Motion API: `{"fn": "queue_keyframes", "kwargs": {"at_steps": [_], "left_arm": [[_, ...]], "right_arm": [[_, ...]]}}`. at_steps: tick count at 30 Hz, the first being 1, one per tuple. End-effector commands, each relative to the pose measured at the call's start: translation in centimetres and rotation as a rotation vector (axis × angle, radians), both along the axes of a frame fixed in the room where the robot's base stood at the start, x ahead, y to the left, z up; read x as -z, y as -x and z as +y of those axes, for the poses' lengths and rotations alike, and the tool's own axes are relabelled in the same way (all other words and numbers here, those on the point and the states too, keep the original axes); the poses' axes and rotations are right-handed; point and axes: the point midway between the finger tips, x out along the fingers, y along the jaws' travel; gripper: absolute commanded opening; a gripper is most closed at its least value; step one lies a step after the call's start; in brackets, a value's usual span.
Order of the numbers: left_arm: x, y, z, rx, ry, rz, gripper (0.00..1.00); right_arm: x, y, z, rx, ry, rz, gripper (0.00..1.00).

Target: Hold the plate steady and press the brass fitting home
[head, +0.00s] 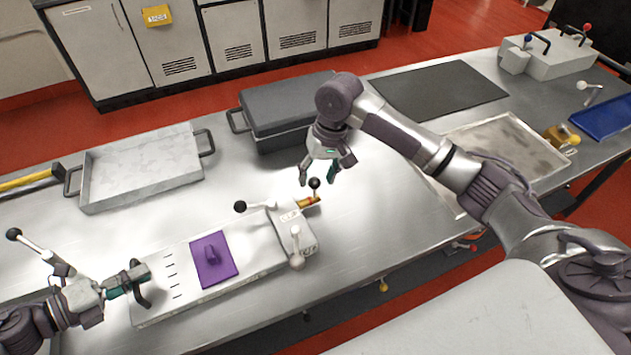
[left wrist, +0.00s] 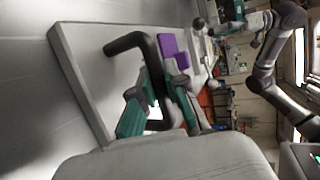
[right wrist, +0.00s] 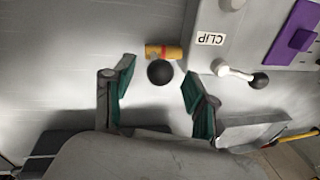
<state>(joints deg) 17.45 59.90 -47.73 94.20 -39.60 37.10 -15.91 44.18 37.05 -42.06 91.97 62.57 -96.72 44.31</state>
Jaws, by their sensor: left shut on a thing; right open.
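The long pale plate (head: 184,312) lies on the steel bench, with a purple piece (head: 213,260) on it. My left gripper (head: 131,279) is shut on the dark handle (head: 143,298) at the plate's left end; the left wrist view shows the fingers around this handle (left wrist: 127,42). The brass fitting (head: 309,201), with a red band, sticks out of the block at the plate's right end. A black ball knob (head: 314,184) stands by it. My right gripper (head: 317,178) is open and empty above the fitting; in the right wrist view the fitting (right wrist: 172,51) shows beyond the fingertips.
The block (head: 290,228) carries a "CLIP" label and levers with ball ends. A shallow metal tray (head: 140,187) and a dark lidded case (head: 285,108) stand behind. A black mat (head: 440,90) and a flat tray (head: 520,135) lie to the right. Bench between is clear.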

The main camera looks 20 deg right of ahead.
Motion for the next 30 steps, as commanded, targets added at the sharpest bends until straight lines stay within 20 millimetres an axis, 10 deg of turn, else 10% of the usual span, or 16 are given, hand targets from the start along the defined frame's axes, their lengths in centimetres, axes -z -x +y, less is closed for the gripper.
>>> {"fn": "queue_keyframes", "kwargs": {"at_steps": [16, 26, 30], "left_arm": [[1.1, 0.6, 0.1, 0.003, -0.012, 0.015, 0.0], [1.1, 0.6, 0.2, 0.003, -0.012, 0.015, 0.0], [1.1, 0.6, 0.2, 0.003, -0.012, 0.015, 0.0]], "right_arm": [[2.7, -0.1, 0.5, 0.0, 0.0, -0.001, 0.57], [2.7, -0.1, 0.4, 0.0, 0.001, -0.001, 0.04], [2.7, -0.1, 0.4, 0.001, 0.002, -0.001, 0.0]]}}
